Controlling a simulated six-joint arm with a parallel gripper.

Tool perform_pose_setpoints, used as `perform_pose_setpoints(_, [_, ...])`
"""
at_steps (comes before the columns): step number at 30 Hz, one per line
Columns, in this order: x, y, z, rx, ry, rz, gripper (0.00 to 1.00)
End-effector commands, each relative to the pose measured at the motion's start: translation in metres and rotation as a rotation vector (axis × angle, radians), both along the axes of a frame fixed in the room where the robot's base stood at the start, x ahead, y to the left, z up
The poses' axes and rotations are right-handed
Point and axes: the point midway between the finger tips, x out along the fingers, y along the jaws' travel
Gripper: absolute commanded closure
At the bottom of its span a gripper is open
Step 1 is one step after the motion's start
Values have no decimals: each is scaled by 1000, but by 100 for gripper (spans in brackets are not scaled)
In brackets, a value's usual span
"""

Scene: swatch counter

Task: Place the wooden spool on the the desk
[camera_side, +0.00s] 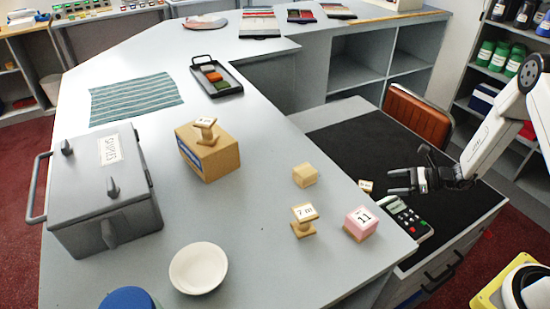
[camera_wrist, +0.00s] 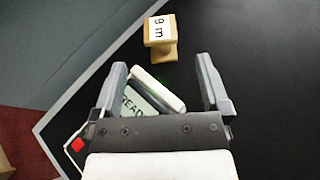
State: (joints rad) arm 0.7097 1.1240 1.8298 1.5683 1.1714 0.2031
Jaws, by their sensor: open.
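A small wooden spool with a white label reading "9 m" (camera_wrist: 163,51) is on the black desk top (camera_side: 345,135), just ahead of my gripper's fingertips. It also shows in the side view (camera_side: 366,187), to the left of the jaws. My gripper (camera_side: 392,181) is open and empty above the black desk top. In the wrist view my gripper (camera_wrist: 161,66) has its two fingers spread, with the spool beyond the gap. A second wooden spool marked "7 m" (camera_side: 303,226) stands on the grey counter, and a third (camera_side: 205,132) is on a cardboard box.
A card terminal (camera_side: 409,220) lies below my gripper and shows between its fingers (camera_wrist: 150,92). A pink-topped block (camera_side: 361,223) and a plain wooden block (camera_side: 305,175) are on the grey counter (camera_side: 255,255). A white bowl (camera_side: 198,268) and grey bin (camera_side: 105,195) stand left. An orange chair (camera_side: 418,117) is behind.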

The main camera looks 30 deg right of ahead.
Motion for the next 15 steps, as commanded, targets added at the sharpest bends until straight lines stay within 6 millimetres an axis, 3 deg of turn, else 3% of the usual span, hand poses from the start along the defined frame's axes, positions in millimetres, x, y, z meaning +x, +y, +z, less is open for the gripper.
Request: perform_pose_setpoints(15, [-9,-8,5,1,1,0,4])
